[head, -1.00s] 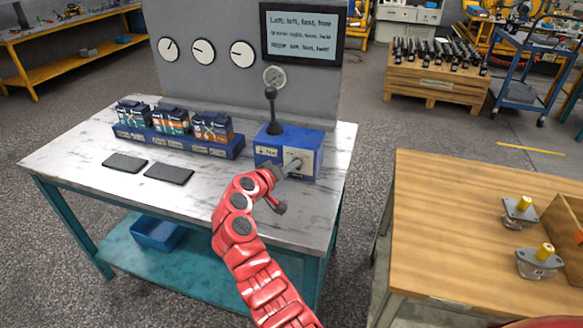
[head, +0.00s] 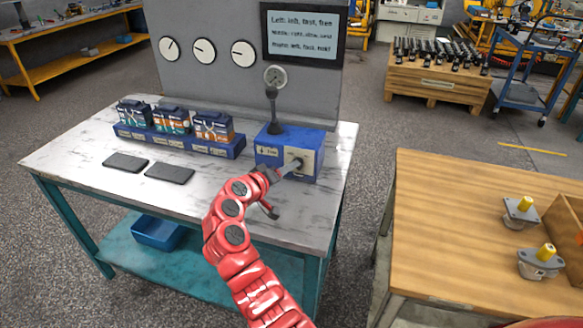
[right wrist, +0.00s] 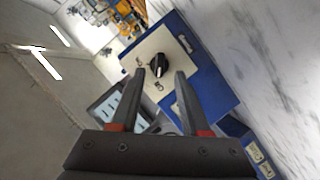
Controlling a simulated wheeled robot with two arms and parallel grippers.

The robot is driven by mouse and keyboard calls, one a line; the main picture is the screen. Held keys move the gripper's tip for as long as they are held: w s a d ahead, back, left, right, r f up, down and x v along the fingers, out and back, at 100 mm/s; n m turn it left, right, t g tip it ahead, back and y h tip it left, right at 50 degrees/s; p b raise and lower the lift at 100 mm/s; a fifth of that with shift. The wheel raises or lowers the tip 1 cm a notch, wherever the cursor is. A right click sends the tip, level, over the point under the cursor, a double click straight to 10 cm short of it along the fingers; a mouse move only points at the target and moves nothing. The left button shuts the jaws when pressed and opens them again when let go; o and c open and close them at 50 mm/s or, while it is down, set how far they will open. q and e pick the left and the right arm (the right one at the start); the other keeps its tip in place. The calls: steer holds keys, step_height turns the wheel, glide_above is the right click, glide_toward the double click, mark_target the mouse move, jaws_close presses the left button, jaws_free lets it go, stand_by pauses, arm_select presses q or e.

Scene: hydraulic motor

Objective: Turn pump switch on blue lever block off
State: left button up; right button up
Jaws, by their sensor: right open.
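The blue lever block (head: 270,143) stands at the right end of the grey workbench, with an upright black lever (head: 273,110) on top. Its front has a cream plate (head: 311,158) with the pump switch, a black rotary knob (right wrist: 158,65) in the right wrist view. Two small marks sit on the plate beside the knob; I cannot read them. My right gripper (head: 289,169) is at the front of the block. In the right wrist view its two fingers (right wrist: 160,75) are open, with the knob showing between and just beyond their tips. Contact cannot be told. My left gripper is out of view.
Two dark pads (head: 169,174) lie on the bench (head: 85,160). A gauge panel (head: 206,80) rises behind. A wooden table (head: 450,220) with two yellow-topped parts stands at the right.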

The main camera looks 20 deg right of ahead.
steer(key=v, duration=1.4)
steer(key=shift+s+a, duration=0.2)
